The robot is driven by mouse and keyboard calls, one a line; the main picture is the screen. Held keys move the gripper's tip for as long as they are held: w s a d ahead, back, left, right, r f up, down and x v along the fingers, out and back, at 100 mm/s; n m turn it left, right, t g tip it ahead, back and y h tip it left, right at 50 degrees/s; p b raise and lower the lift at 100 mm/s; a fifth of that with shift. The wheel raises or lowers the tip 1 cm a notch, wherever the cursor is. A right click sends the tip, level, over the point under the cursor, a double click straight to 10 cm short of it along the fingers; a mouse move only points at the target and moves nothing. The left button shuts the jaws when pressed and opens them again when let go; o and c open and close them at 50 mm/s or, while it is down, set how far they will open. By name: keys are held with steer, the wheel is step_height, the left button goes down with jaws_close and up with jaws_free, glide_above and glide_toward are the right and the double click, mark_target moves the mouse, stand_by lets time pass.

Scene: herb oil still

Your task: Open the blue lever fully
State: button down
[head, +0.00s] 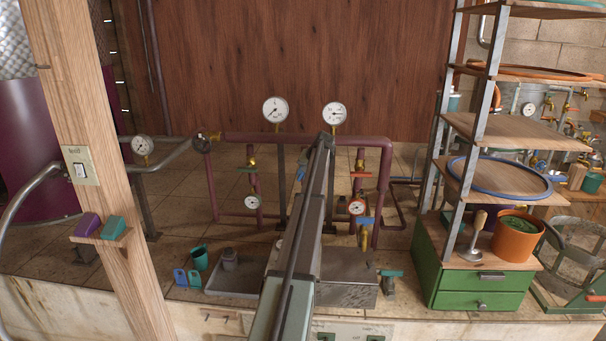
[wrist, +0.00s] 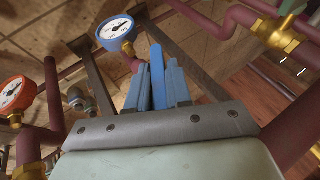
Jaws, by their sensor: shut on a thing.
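The blue lever (wrist: 158,78) shows in the wrist view as a bright blue bar standing up between my fingers, below a blue-rimmed gauge. My gripper (wrist: 163,85) is shut on it, with the duller blue-grey fingers close on either side. In the head view a small blue piece (head: 300,173) shows at the left edge of my arm, and it looks like part of this lever. My arm hides the rest of its valve and my fingertips there. How far the lever is turned cannot be told.
The blue-rimmed gauge (wrist: 115,33) is close by. An orange-rimmed gauge (head: 357,206) and another blue handle (head: 366,221) are to the right. A brass valve with a green handle (head: 251,163) is to the left. Maroon pipes (head: 240,137) frame the area. A shelf rack (head: 500,130) stands farther right.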

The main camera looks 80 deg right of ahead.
steer(key=n+g, duration=0.1)
steer(key=g, duration=0.4)
steer(key=shift+g, duration=0.3)
stand_by(0.5)
steer(key=c, duration=1.1)
jaws_free()
steer(key=v, duration=1.4)
steer(key=shift+d, duration=0.1)
steer(key=shift+f, duration=0.1)
